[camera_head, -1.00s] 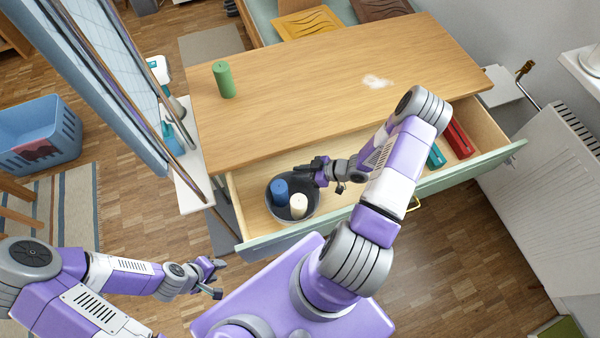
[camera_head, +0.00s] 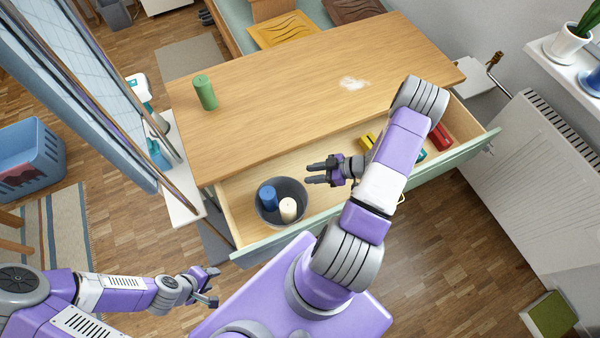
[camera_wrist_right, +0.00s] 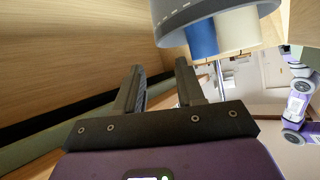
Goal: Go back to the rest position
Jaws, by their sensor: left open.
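My right gripper (camera_head: 310,173) is over the open drawer (camera_head: 237,207), beside and up-right of a grey bowl (camera_head: 293,189). Its two fingers are spread with nothing between them, and they also show empty in the right wrist view (camera_wrist_right: 160,70). The bowl stands in the drawer's left end and holds a blue cylinder (camera_head: 268,199) and a cream cylinder (camera_head: 288,210). The bowl (camera_wrist_right: 185,12) and both cylinders show beyond the fingers in the right wrist view. My left gripper (camera_head: 214,286) is open and empty, low at the left, in front of the drawer.
A green cylinder (camera_head: 205,93) stands on the wooden tabletop (camera_head: 270,115), with a white patch (camera_head: 353,83). Yellow (camera_head: 368,139) and red (camera_head: 440,137) items lie in the drawer's right part, partly behind my right arm. A radiator (camera_head: 540,165) stands at the right.

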